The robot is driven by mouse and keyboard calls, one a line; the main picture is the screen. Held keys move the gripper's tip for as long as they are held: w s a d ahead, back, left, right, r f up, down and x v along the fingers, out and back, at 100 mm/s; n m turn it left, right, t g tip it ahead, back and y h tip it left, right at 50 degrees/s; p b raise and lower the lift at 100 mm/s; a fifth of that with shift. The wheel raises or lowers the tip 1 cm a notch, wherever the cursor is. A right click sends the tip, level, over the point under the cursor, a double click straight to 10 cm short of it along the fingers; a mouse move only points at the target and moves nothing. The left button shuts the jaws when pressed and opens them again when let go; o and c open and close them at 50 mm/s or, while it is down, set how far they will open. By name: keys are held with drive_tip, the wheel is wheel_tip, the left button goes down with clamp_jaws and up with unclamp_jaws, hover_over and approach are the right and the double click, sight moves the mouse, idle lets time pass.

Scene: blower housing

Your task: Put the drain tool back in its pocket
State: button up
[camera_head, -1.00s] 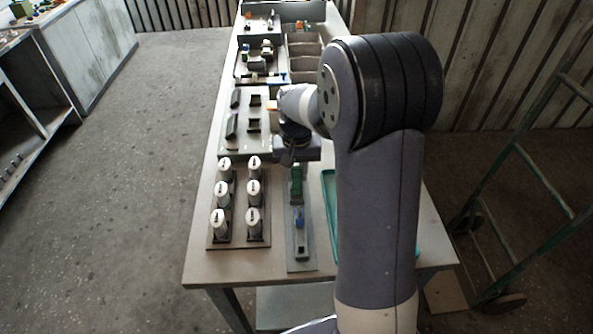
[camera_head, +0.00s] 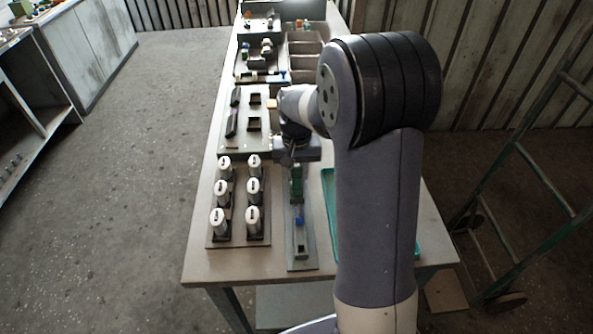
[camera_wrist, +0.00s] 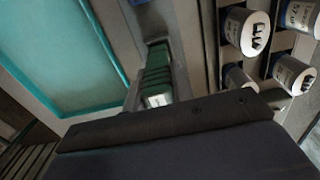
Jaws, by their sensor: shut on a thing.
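My gripper (camera_head: 297,156) is low over the table, at the far end of a narrow grey holder (camera_head: 301,262). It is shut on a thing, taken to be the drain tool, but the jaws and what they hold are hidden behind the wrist. A green ribbed piece (camera_head: 296,182) is in the holder just on the near side of the gripper. It also shows in the wrist view (camera_wrist: 157,76), with a pale end close to the dark gripper body. A blue piece (camera_head: 299,219) sits nearer in the same holder.
Several white-topped cylinders (camera_head: 254,219) stand in racks left of the holder. A teal tray (camera_head: 329,190) lies to the right, partly behind my arm. A grey plate with dark slots (camera_head: 243,143) and divided bins (camera_head: 303,62) are farther back.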

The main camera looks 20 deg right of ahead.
drive_tip(key=shift+f+b, duration=0.65)
drive_tip(key=shift+f, duration=0.4)
drive_tip(key=o, duration=0.9)
wheel_tip(320, 180, up, 11)
drive_tip(key=shift+f+b, duration=0.1)
drive_tip(key=shift+b, duration=0.3)
drive_tip(key=shift+f, duration=0.1)
wheel_tip(320, 180, down, 10)
drive_tip(key=shift+f+p, duration=0.25)
drive_tip(key=shift+p, duration=0.3)
drive_tip(key=shift+r, duration=0.45)
